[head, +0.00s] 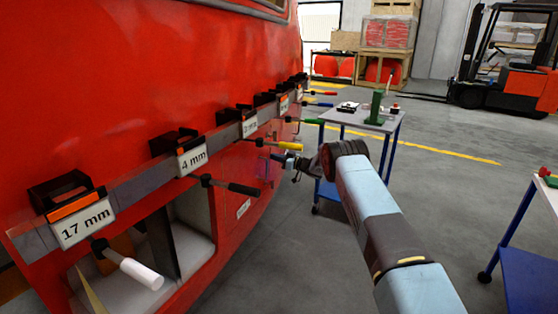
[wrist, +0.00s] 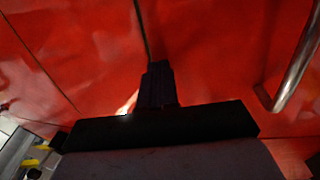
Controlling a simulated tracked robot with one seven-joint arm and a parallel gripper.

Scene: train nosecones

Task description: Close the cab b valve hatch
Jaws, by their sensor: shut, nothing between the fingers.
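My gripper (head: 290,163) is at the end of my arm, close to the train's red side, low behind the hanging tools; it is small in the head view. In the wrist view my gripper (wrist: 157,75) is shut and empty, a dark narrow shape in front of a red panel (wrist: 210,60) with dark seams. I cannot tell whether its tip touches the panel. A bent metal bar (wrist: 297,65) is at the right of the wrist view. I cannot tell for certain which panel is the cab b valve hatch, nor how far it stands open.
A rail (head: 135,185) along the red train nose (head: 130,70) carries labelled holders and several handled tools, close to my arm. An open compartment (head: 190,250) is at lower left. A small table (head: 350,117) stands beyond my arm. The floor (head: 450,190) to the right is largely clear.

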